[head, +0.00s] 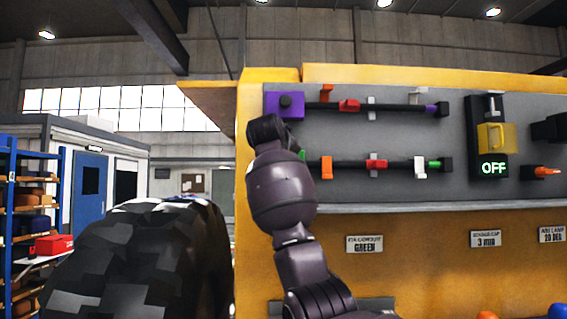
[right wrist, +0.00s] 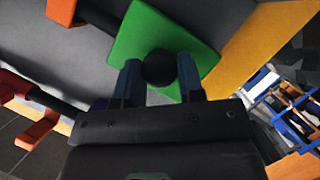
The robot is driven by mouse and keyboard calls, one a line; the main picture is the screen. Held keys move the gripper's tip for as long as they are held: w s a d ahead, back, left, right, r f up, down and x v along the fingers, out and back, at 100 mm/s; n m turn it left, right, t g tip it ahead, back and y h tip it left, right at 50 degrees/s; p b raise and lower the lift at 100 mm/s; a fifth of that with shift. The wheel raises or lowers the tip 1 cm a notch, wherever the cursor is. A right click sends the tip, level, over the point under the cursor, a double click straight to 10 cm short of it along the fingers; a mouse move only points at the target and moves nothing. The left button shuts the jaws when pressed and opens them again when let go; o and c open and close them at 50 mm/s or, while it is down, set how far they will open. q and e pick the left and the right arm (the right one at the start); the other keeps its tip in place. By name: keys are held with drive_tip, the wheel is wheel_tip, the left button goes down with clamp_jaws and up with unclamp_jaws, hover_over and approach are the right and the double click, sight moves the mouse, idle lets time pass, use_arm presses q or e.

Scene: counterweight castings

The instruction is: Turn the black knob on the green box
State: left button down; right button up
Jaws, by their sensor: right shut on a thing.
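The green box (right wrist: 190,28) fills the upper middle of the right wrist view, with the round black knob (right wrist: 159,68) on its face. My right gripper (right wrist: 158,76) has one finger on each side of the knob and is shut on it. In the head view my right arm covers nearly all of the green box; only a thin green sliver (head: 302,155) shows at its right edge. The knob and the fingers are hidden there. My left gripper is in neither view.
A purple box (head: 285,105) with its own dark knob sits just above on the grey panel (head: 400,195). Dark bars with red, orange and white brackets run right from both boxes. A yellow cover (head: 490,136) is above a lit OFF sign (head: 494,168). Blue shelving (head: 60,190) stands far left.

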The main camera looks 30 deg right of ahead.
drive_tip(key=shift+f+m, duration=0.1)
drive_tip(key=shift+m, duration=0.2)
idle(0.4)
drive_tip(key=o, duration=0.9)
drive_tip(key=shift+s, duration=0.1)
use_arm(q)
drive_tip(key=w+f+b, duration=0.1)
drive_tip(key=b, duration=0.1)
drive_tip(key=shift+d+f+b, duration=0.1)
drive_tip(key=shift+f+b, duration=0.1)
drive_tip(key=shift+b, duration=0.15)
use_arm(e)
drive_tip(key=v, duration=1)
drive_tip(key=shift+s+a+r, duration=0.2)
drive_tip(key=shift+s+r, duration=0.05)
